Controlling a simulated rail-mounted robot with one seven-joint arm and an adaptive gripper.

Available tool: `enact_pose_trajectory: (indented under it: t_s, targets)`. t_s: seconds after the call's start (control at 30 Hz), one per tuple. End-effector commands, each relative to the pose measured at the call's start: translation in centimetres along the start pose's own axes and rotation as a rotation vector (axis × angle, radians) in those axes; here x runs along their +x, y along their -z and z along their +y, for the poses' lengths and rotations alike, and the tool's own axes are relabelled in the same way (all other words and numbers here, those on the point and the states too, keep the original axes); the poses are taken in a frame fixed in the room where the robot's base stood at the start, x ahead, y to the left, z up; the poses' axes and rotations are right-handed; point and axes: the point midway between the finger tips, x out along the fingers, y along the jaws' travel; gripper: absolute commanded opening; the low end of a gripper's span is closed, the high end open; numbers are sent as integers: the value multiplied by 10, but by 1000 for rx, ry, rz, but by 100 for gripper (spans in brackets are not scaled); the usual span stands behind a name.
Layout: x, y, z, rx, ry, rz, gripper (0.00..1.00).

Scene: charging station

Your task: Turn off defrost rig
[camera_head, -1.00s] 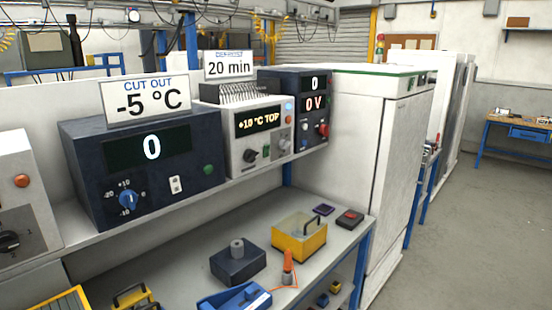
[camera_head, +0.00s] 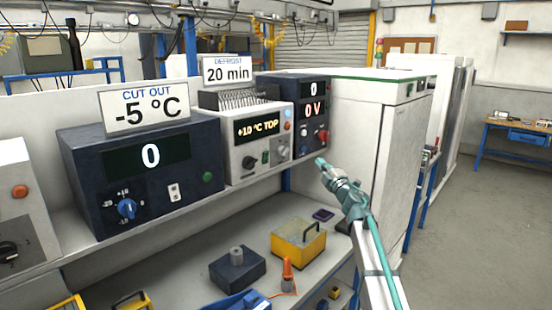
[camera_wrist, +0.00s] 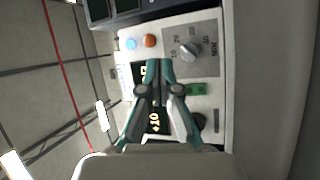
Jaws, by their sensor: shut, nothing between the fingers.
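The defrost rig (camera_head: 230,156) is the pale unit on the shelf, under a "DEFROST 20 min" sign (camera_head: 228,71). Its display (camera_head: 257,128) reads "+10 °C TOP". Its front has a dark knob (camera_head: 249,162), a green switch (camera_head: 266,156) and a grey knob (camera_head: 284,143). My gripper (camera_head: 321,161) is shut and empty, in front and to the right of the rig. In the wrist view, my gripper (camera_wrist: 160,62) covers part of the display. The grey knob (camera_wrist: 190,49), green switch (camera_wrist: 196,89) and orange lamp (camera_wrist: 150,41) show around the fingers. I see no contact.
A dark unit (camera_head: 95,153) showing "0" stands left of the rig. Another dark unit (camera_head: 313,127) reading "0 V" stands right. A yellow box (camera_head: 298,248) and a dark block (camera_head: 237,270) sit on the lower bench. A tall white cabinet (camera_head: 390,145) stands right.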

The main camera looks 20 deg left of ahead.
Motion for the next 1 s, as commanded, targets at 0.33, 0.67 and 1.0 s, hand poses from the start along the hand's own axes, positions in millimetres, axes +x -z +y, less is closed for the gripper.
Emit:
enact_pose_trajectory:
  t_s: [0.33, 0.67, 1.0]
  targets:
    - [2, 70, -29, -158, 153, 375, 0]
    - [-5, 83, -35, -154, 174, 444, 0]
    - [1, 85, -35, -153, 173, 442, 0]
